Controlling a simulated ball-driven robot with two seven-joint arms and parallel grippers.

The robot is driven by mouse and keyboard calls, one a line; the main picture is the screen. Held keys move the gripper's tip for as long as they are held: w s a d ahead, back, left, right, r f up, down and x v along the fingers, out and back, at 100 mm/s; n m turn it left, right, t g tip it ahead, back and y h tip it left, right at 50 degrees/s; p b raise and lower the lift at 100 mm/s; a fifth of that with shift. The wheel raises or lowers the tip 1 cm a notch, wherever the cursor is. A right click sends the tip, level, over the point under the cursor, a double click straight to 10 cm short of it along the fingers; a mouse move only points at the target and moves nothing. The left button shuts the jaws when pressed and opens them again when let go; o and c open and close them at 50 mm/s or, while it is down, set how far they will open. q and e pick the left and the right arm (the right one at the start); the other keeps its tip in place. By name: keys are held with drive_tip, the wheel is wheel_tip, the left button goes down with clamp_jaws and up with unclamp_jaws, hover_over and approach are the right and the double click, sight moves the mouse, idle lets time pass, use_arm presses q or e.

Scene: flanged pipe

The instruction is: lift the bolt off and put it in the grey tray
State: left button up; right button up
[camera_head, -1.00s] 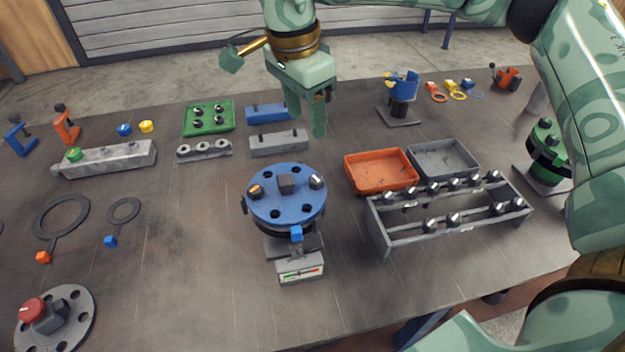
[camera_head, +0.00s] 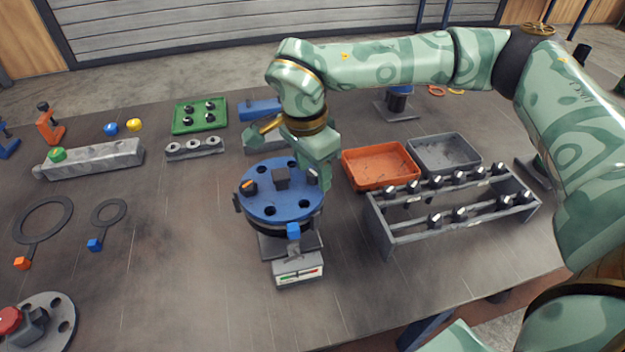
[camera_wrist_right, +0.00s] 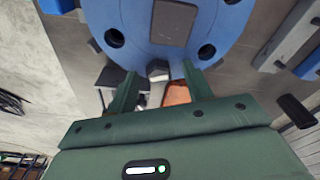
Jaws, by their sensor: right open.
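A blue round flange (camera_head: 285,205) sits on a dark stand in the middle of the table, with several holes and a dark block on top. A bolt with a grey head (camera_wrist_right: 157,70) is at the flange's edge in the right wrist view. In the head view my gripper hides it. My right gripper (camera_head: 318,172) is over the flange's right side, pointing down. In the wrist view its fingers (camera_wrist_right: 160,76) are open, one on each side of the bolt. Another bolt, orange-marked (camera_head: 248,187), is on the flange's left. The grey tray (camera_head: 443,151) looks empty. My left gripper is out of view.
An orange tray (camera_head: 380,165) stands left of the grey tray. A grey rack (camera_head: 450,229) with several bolts is in front of both trays. A green tray (camera_head: 200,117) and a grey holed block (camera_head: 195,148) lie behind left.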

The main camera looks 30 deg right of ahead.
sight(313, 172)
drive_tip(key=shift+r, duration=0.1)
drive_tip(key=shift+c, duration=0.6)
clamp_jaws()
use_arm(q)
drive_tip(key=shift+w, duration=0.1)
